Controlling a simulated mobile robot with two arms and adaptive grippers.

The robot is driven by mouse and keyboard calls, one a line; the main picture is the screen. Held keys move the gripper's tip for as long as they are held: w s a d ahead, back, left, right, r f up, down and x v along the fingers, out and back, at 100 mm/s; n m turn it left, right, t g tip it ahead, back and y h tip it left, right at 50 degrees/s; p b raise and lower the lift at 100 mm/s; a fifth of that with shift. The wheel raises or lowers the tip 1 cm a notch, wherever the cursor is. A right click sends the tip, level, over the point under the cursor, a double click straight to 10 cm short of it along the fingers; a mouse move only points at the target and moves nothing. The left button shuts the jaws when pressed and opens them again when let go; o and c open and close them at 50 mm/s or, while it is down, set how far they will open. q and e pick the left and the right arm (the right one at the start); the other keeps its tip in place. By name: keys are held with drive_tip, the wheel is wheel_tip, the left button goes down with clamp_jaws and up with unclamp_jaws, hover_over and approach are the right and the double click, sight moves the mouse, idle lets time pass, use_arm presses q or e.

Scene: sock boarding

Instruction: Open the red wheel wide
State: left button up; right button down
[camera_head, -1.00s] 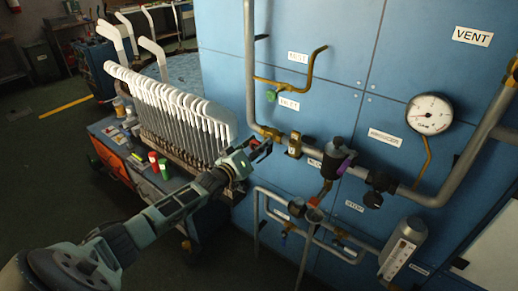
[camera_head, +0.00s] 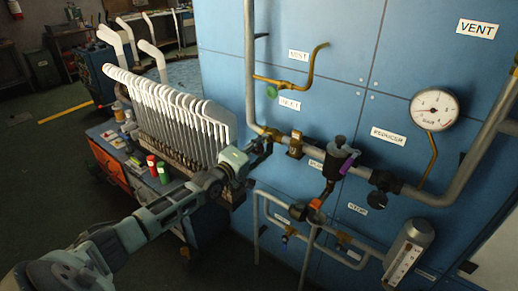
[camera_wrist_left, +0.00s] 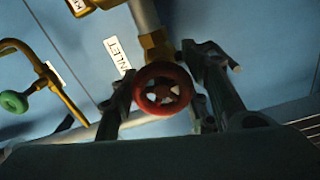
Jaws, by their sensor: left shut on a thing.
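The red wheel (camera_wrist_left: 165,88) is a small spoked handwheel on a brass valve (camera_wrist_left: 156,48) under the INLET label in the left wrist view. My left gripper (camera_wrist_left: 165,95) has a dark finger on each side of the wheel and is shut on its rim. In the head view my left gripper (camera_head: 264,146) reaches in from the left to the pipe by the blue panel, and the wheel is mostly hidden there by the fingers. My right gripper is not in view.
A green wheel (camera_head: 271,92) on a thin brass pipe sits above. A round gauge (camera_head: 434,108) and a black filter with a purple part (camera_head: 339,158) are to the right. A rack of white sock boards (camera_head: 175,105) stands close to the left of my arm.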

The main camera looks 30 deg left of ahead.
use_arm(q)
drive_tip(key=shift+d+f, duration=0.1)
drive_tip(key=shift+f, duration=0.1)
idle(0.3)
drive_tip(key=o, duration=1.2)
drive_tip(key=shift+r, duration=0.15)
drive_tip(key=shift+c, duration=0.2)
drive_tip(key=s+a, duration=0.1)
drive_tip(key=s, duration=1.1)
